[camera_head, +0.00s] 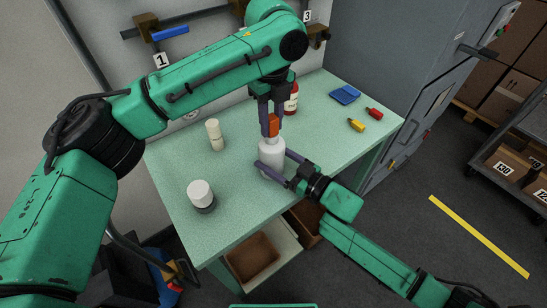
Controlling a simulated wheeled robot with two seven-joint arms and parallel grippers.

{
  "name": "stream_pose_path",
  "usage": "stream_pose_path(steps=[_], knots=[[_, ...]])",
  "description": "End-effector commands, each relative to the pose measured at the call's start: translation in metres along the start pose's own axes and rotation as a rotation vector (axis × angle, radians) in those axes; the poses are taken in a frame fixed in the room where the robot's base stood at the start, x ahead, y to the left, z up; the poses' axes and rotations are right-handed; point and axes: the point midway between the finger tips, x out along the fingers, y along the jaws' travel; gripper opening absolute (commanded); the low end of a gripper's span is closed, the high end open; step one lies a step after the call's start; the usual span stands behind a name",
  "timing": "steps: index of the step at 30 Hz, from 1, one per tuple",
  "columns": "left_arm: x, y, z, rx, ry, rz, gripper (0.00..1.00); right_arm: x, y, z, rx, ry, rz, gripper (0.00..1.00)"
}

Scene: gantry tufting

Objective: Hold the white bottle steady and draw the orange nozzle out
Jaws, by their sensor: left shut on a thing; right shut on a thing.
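The white bottle (271,157) stands upright on the green table (225,235). The orange nozzle (272,125) is at the top of the bottle. My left gripper (270,130) comes down from above and is shut on the nozzle, one finger on each side. My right gripper (273,164) reaches in from the lower right and is shut around the bottle's body. Its fingers cover part of the bottle. Whether the nozzle's lower end is still inside the bottle's neck is too small to tell.
A cream bottle (215,135) and a white-and-grey jar (201,195) stand on the left of the table. A blue tray (345,95), a red piece (375,114) and a yellow piece (356,125) lie at the right.

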Motion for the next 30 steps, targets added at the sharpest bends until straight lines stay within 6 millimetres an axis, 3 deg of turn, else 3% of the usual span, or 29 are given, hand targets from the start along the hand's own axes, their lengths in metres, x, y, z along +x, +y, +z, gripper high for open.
stream_pose_path(steps=[13, 30], knots=[[-0.002, 0.0, 0.0, -0.001, -0.001, -0.001, 0.0, 0.0, 0.0, 0.001, 0.001, -0.002, 0.001, 0.06], [-0.025, 0.0, 0.0, 0.0, -0.001, -0.002, 0.0, 0.0, 0.0, 0.001, 0.0, -0.002, 0.001, 0.06]])
